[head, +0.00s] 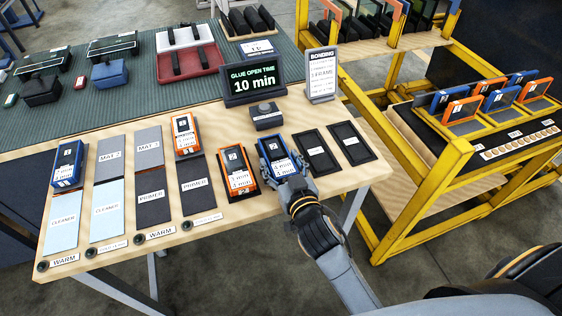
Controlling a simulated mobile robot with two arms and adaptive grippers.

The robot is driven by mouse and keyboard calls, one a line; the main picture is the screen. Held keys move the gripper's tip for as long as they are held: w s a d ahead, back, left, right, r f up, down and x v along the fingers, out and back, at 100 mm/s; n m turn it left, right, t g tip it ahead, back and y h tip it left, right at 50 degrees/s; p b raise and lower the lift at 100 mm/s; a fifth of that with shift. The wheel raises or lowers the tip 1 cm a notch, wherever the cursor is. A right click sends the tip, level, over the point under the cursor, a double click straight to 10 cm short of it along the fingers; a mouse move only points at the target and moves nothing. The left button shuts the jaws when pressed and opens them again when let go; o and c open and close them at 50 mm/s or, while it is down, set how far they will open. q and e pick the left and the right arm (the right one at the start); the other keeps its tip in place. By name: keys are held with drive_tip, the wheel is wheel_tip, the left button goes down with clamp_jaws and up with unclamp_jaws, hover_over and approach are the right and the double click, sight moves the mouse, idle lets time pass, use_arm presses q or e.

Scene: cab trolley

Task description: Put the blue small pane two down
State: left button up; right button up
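A blue-framed pane with a white label marked 2 (275,148) is at the front right of the bench, in line with the black pads. My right gripper (280,168) comes from the front right with its fingers around this pane's sides, and looks shut on it. The pane's lower part is partly covered by the fingers. I cannot tell whether it rests on the bench or is just above it. Another blue-framed pane marked 2 (67,163) lies at the left, above a cleaner pad. My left gripper is not in view.
Orange-framed panes lie beside my gripper (237,170) and above a primer pad (186,134). Two black pads (316,152) (350,143) to the right are empty. A glue timer (253,80) and bonding sign (322,75) stand behind. A yellow trolley (455,160) stands right.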

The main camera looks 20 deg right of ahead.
drive_tip(key=shift+o, duration=0.5)
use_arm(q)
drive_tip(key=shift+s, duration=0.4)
use_arm(e)
drive_tip(key=shift+r, duration=0.25)
use_arm(q)
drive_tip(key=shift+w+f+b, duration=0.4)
drive_tip(key=shift+b, duration=0.05)
use_arm(e)
drive_tip(key=s+r, duration=0.1)
drive_tip(key=s, duration=1.1)
drive_tip(key=shift+d+r, duration=0.25)
drive_tip(key=shift+r, duration=0.1)
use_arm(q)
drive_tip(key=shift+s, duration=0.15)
